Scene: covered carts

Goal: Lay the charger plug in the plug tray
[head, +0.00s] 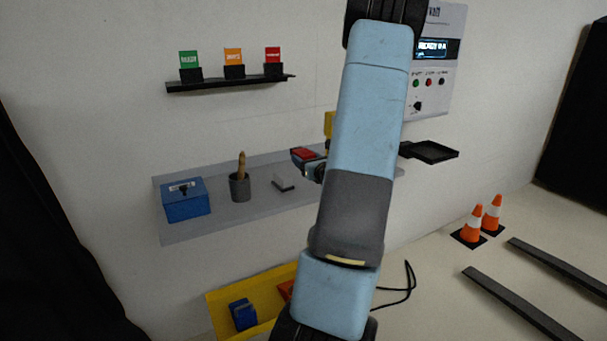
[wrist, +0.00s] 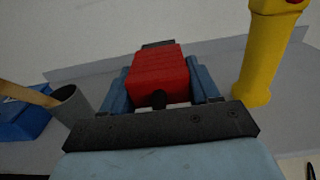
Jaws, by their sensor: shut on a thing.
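The charger plug appears to be the red block with black ends (wrist: 160,73), held between the two blue fingers of my gripper (wrist: 162,88) in the wrist view. In the head view the red plug (head: 304,153) shows at my gripper (head: 309,164), left of my arm and above the grey shelf. My gripper is shut on it. A shallow black tray (head: 436,152), which looks like the plug tray, is fixed to the wall right of my arm, below the control panel. Its left part is partly hidden by my arm.
The grey shelf (head: 222,214) carries a blue box (head: 186,201), a dark cup (head: 240,187) and a small white-topped block (head: 283,183). A yellow handle (wrist: 262,60) stands right of the plug. A yellow bin (head: 218,308), cones (head: 472,226) and dark rails (head: 520,305) are lower down.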

